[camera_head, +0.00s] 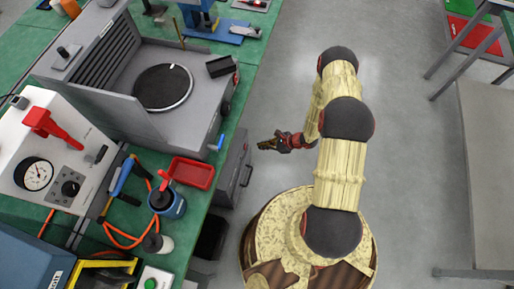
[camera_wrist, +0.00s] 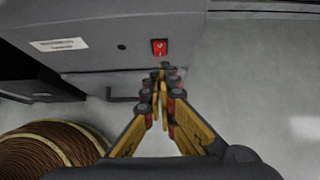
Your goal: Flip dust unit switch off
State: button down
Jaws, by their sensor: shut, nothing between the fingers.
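The dust unit seems to be the grey box (camera_head: 232,170) at the bench's edge in the head view. In the wrist view a grey panel (camera_wrist: 105,50) fills the upper left, with a white label and a small dark hole. A red rocker switch (camera_wrist: 159,47) with a dark frame sits near the panel's lower right; I cannot tell its position. My gripper (camera_wrist: 165,72) is shut and empty, its fingertips just below the switch in the picture. I cannot tell whether they touch the panel. In the head view my gripper (camera_head: 268,144) is right of the box, over the floor.
Grey floor (camera_head: 285,60) lies open beyond my arm. A grey table (camera_head: 490,180) stands at right.

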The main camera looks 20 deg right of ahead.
jog(key=r+p+v, duration=0.1)
jog(key=p+v, duration=0.1)
jog(key=v, duration=0.5)
jog(key=shift+w+a, duration=0.2)
jog(key=shift+a, duration=0.15)
